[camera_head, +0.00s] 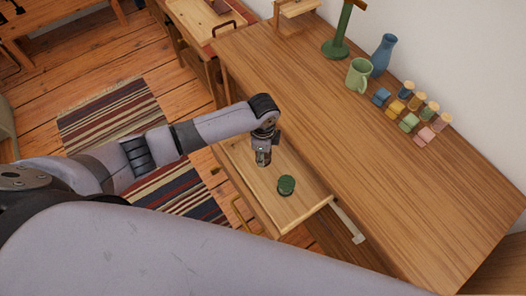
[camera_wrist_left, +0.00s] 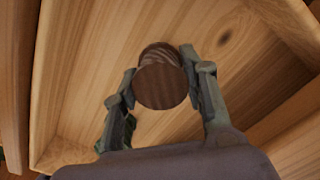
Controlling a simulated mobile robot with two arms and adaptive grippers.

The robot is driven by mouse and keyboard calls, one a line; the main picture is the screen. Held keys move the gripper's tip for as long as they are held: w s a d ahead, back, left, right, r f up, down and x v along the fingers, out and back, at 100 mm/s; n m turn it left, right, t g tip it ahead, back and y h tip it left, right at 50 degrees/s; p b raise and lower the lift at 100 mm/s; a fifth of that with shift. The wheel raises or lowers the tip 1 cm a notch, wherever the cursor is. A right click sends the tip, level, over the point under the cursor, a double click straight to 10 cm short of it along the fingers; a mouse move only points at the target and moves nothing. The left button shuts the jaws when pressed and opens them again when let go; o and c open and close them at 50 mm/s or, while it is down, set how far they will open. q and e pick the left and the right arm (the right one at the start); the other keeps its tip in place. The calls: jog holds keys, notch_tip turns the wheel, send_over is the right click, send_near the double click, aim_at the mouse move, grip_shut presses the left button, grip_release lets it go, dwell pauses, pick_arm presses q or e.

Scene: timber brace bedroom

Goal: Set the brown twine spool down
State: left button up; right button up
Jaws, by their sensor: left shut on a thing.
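The brown twine spool (camera_wrist_left: 162,87) shows in the left wrist view as a dark brown round end with wound twine behind it. My left gripper (camera_wrist_left: 158,68) is shut on it, one finger on each side. In the head view my left gripper (camera_head: 262,158) points down over the open wooden drawer (camera_head: 307,206). The spool is hard to make out there. The wrist view shows the drawer's pale floor (camera_wrist_left: 90,70) behind the spool; I cannot tell whether the spool touches it. My right gripper is not in view.
A green round item (camera_head: 286,186) stands in the drawer, close to my left gripper. On the wooden desk (camera_head: 330,120) are a green mug (camera_head: 359,75), a blue vase (camera_head: 382,55), a green stand (camera_head: 337,47) and several small coloured items (camera_head: 409,122). The desk's front part is clear.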

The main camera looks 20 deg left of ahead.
pick_arm(q)
jog(key=o, duration=1.2)
jog(key=shift+c, duration=0.2)
notch_tip(320, 180, up, 12)
jog(key=shift+r+p, duration=0.15)
jog(key=shift+p, duration=0.2)
